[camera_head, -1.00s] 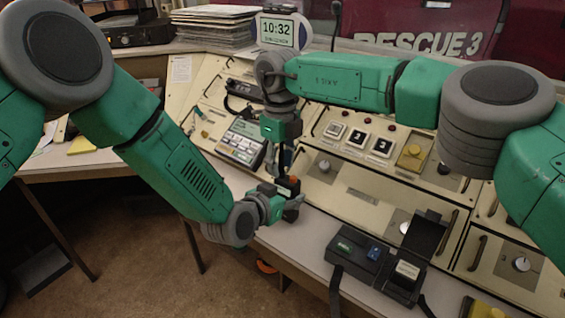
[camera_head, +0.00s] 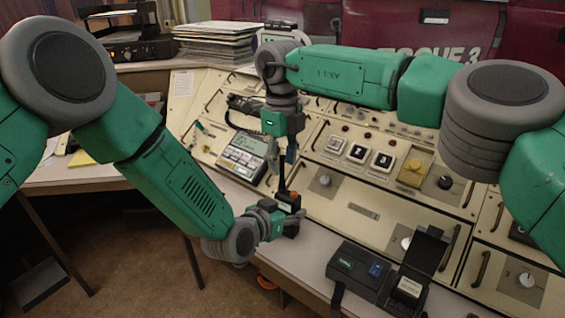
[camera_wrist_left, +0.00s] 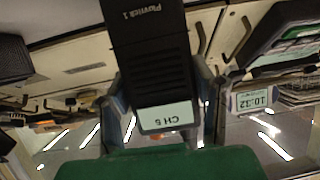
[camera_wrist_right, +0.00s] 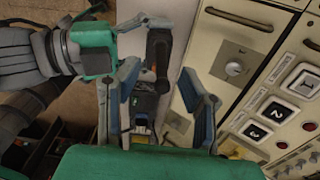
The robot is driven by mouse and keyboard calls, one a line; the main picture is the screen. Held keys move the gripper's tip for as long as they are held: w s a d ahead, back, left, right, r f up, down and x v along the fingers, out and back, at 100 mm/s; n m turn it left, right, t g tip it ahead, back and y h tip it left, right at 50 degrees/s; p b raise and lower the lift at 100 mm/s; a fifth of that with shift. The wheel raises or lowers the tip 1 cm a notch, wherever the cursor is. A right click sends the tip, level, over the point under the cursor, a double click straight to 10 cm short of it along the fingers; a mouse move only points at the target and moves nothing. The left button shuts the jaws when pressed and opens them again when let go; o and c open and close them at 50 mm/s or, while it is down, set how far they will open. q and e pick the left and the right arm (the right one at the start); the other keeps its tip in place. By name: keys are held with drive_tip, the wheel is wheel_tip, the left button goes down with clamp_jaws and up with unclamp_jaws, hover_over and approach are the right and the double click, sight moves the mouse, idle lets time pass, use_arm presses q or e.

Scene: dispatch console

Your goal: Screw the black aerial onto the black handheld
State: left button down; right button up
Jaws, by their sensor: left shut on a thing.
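The black handheld (camera_head: 292,226) is upright in my left gripper (camera_head: 283,215), which is shut on it above the desk's front edge. In the left wrist view its body (camera_wrist_left: 155,60) fills the space between the fingers, with a "CH 5" screen. An orange part shows at its top. The thin black aerial (camera_head: 282,178) seems to stand up from that top; the exact joint is too small to tell. My right gripper (camera_head: 288,155) points down above it. In the right wrist view its fingers (camera_wrist_right: 158,105) are apart, with the handheld's dark top beyond them.
The sloped console behind has a keypad unit (camera_head: 245,152), numbered buttons (camera_head: 358,152) and handles. Papers (camera_head: 215,38) are stacked at the back.

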drive_tip(key=shift+w+a+r, duration=0.15)
drive_tip(key=shift+w+r, duration=0.05)
drive_tip(key=shift+r, duration=0.1)
drive_tip(key=w+a+r+n+t+y, duration=0.2)
drive_tip(key=w+a+r+n+t, duration=0.15)
drive_tip(key=w+r+t, duration=1)
drive_tip(key=s+a+r+n+y, duration=0.1)
drive_tip(key=a+r+n+y, duration=0.7)
drive_tip(key=a+n, duration=0.3)
drive_tip(key=s+a+f+n+g, duration=0.2)
drive_tip(key=s+f+n+g, duration=0.65)
drive_tip(key=s+n, duration=0.2)
drive_tip(key=s+d+f+n+g+h, duration=0.1)
drive_tip(key=s+d+f+n+h, duration=0.1)
drive_tip(key=d, duration=0.6)
drive_tip(key=s+d+f+n+g+h, duration=0.1)
drive_tip(key=s+d+f+g+h, duration=0.1)
drive_tip(key=d+f+h, duration=0.2)
drive_tip(key=d+h, duration=0.3)
drive_tip(key=d, duration=0.2)
drive_tip(key=shift+f+n, duration=0.25)
drive_tip(key=shift+n, duration=0.15)
drive_tip(key=shift+f, duration=0.1)
